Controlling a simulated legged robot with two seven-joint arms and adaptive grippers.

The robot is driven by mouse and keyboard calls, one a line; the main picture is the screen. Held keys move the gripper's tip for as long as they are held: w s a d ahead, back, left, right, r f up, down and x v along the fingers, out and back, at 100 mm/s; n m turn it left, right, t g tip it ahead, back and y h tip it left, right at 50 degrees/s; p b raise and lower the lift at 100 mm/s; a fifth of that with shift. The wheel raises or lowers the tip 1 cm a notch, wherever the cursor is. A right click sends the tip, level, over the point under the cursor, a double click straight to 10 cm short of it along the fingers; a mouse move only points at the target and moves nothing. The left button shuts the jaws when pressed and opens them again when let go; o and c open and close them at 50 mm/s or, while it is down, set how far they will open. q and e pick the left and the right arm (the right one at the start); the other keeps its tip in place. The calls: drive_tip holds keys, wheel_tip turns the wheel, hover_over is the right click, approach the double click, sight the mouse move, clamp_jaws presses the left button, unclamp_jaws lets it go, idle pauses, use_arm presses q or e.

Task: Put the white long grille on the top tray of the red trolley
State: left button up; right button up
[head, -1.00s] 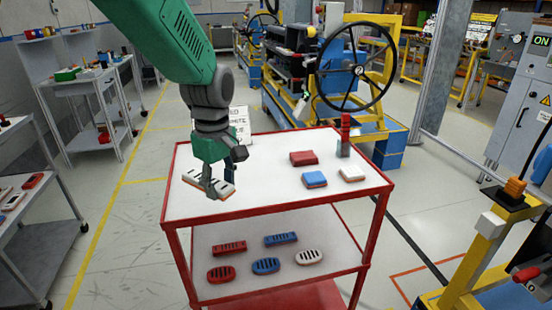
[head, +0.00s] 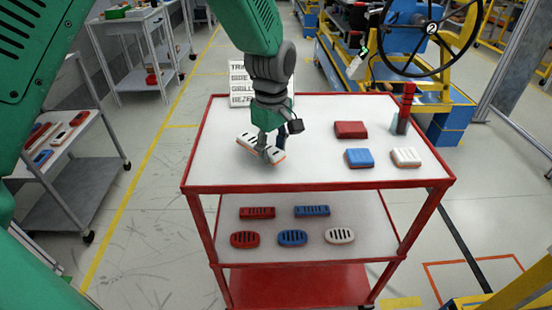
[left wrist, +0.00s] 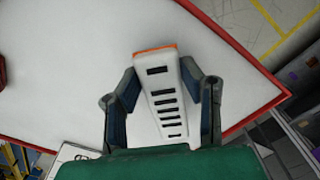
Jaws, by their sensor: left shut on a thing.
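The white long grille (head: 247,141) is between the fingers of my left gripper (head: 264,150), over the left part of the red trolley's white top tray (head: 310,165). The left wrist view shows the grille (left wrist: 158,82), with dark slots and an orange end, and my left gripper (left wrist: 161,72) shut on it from both sides. I cannot tell whether the grille touches the tray; it looks tilted in the head view. My right gripper is not in view.
On the top tray's right are a red block (head: 350,129), a blue piece (head: 359,157), a white piece (head: 406,157) and a red-and-grey upright (head: 402,115). A sign (head: 240,88) stands behind. Several grilles lie on the lower shelf (head: 370,235). The tray's front middle is clear.

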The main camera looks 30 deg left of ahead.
sight(270, 151)
use_arm(q)
drive_tip(key=f, duration=0.2)
drive_tip(key=shift+a+f, duration=0.3)
drive_tip(key=shift+f, duration=0.25)
drive_tip(key=shift+c, duration=0.6)
drive_tip(key=shift+d, duration=0.65)
drive_tip(key=o, duration=1.3)
drive_tip(key=shift+d, duration=0.1)
drive_tip(key=shift+c, duration=0.2)
drive_tip(key=shift+a, duration=0.5)
drive_tip(key=shift+a+r, duration=0.1)
drive_tip(key=shift+r, duration=0.15)
drive_tip(key=r, duration=0.7)
drive_tip(key=d+r+p, duration=0.1)
drive_tip(key=r, duration=0.2)
drive_tip(key=shift+r, duration=0.4)
drive_tip(key=shift+a+r, duration=0.25)
drive_tip(key=shift+r, duration=0.2)
drive_tip(key=shift+a, duration=0.15)
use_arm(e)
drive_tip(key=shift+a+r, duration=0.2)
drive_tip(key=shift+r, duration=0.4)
